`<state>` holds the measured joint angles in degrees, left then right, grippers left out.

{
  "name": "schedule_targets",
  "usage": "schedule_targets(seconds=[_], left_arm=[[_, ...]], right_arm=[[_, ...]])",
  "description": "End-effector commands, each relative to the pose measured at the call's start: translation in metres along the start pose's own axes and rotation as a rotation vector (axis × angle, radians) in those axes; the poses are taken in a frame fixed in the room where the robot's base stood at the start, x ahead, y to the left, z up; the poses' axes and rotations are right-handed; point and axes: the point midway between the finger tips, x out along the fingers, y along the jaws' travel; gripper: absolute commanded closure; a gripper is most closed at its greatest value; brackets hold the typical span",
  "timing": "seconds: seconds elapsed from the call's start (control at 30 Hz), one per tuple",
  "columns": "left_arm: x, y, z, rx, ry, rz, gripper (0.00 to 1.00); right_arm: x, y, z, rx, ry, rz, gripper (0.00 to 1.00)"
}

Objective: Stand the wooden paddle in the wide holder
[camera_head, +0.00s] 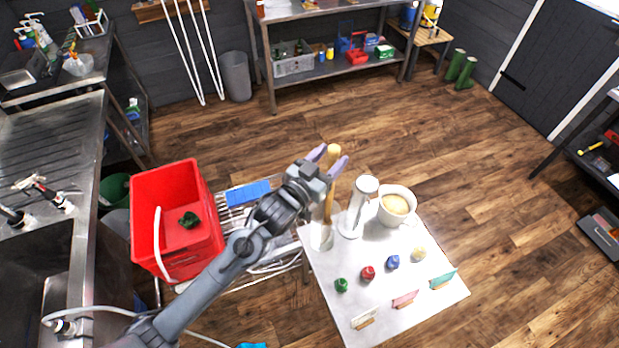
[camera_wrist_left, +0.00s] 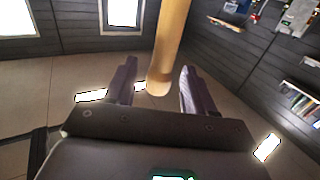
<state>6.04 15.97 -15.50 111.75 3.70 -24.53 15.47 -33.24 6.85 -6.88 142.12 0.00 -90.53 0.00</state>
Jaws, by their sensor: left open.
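The wooden paddle (camera_head: 329,206) stands nearly upright at the back left corner of the small white table. Its lower end appears to be inside a pale, see-through holder (camera_head: 321,238); how deep it sits is hard to tell. My left gripper (camera_head: 329,159) is open, with its two purple-grey fingers on either side of the upper shaft, just below the rounded tip. In the left wrist view the paddle shaft (camera_wrist_left: 170,38) passes between the spread fingers (camera_wrist_left: 155,84), with gaps visible at both sides. My right gripper is not in view.
A tall pale cylinder (camera_head: 356,212) and a white pot (camera_head: 391,218) of tan liquid stand right of the holder. Several small coloured pieces, including a red one (camera_head: 367,272), and folded cards lie nearer the front. A red crate (camera_head: 199,240) and wire rack are left of the table.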

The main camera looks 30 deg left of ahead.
Motion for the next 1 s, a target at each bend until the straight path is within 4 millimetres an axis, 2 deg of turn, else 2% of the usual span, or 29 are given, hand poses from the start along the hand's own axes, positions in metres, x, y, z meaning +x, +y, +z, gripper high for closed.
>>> schedule_targets(seconds=[0.2,0.4,0.63,0.73,0.87,0.97,1.0], left_arm=[[-0.042,0.0,0.003,0.001,-0.001,0.0,0.46],[-0.074,0.0,0.002,0.0,0.0,-0.001,0.46],[-0.094,0.0,0.001,0.0,-0.002,-0.001,0.46],[-0.099,0.0,0.008,-0.002,-0.032,-0.008,0.46],[-0.116,0.0,0.043,-0.003,-0.184,-0.036,0.46],[-0.144,0.003,0.087,-0.002,-0.387,-0.063,0.46],[-0.16,0.004,0.105,0.0,-0.48,-0.072,0.46]], right_arm=[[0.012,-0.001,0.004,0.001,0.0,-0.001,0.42],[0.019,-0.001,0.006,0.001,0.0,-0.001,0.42],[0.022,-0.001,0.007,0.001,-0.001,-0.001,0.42],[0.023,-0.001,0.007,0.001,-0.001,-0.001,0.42],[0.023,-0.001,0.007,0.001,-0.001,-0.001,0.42],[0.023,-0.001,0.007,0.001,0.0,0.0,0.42],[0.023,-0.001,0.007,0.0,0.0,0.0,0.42]])
